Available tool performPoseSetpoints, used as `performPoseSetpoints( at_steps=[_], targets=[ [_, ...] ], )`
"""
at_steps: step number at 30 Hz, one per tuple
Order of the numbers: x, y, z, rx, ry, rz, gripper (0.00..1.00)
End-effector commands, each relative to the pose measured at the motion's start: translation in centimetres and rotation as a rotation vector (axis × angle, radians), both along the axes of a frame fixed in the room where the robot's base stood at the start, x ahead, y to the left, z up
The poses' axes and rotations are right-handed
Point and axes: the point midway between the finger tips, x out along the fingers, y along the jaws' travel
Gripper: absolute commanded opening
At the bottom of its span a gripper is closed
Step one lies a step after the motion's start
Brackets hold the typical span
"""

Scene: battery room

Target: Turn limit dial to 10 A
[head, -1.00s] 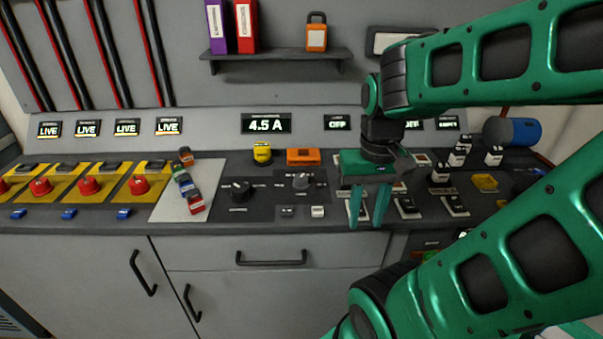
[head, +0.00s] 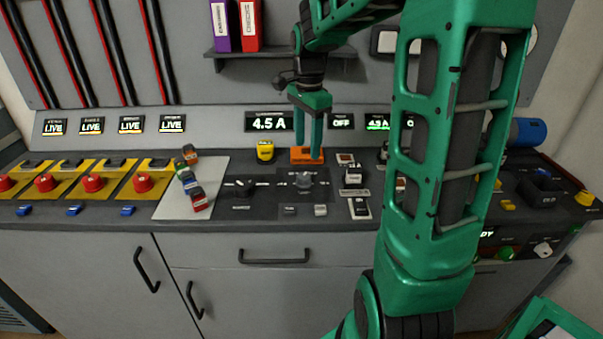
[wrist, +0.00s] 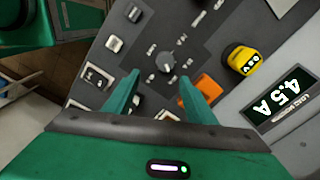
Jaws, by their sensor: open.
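A grey knob (head: 304,182) stands on the dark panel in the middle of the bench, with small markings around it. A black knob (head: 242,187) sits to its left. Their labels are too small to read, so I cannot tell which is the limit dial. The main display (head: 269,121) reads 4.5 A. My gripper (head: 308,157) is open and empty, fingers pointing down, above the panel. In the wrist view the grey knob (wrist: 166,62) shows beyond and between the spread fingertips (wrist: 159,78), apart from them. The black knob is not clear there.
An orange device (head: 305,155) lies behind the grey knob, partly behind my fingers. A yellow device (head: 265,151) stands to its left. Two small switches (head: 305,210) sit in front of the knob. Red buttons (head: 93,182) and several coloured padlocks (head: 190,180) are farther left.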

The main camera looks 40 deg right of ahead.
Motion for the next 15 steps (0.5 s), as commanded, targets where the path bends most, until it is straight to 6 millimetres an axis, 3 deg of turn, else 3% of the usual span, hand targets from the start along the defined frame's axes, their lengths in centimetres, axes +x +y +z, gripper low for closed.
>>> performPoseSetpoints(
  at_steps=[7, 15],
  targets=[
    [1.4, -0.1, -1.2, 0.014, -0.006, -0.063, 0.50],
    [1.4, -0.1, -5.7, 0.014, -0.002, -0.063, 0.50]
  ],
)
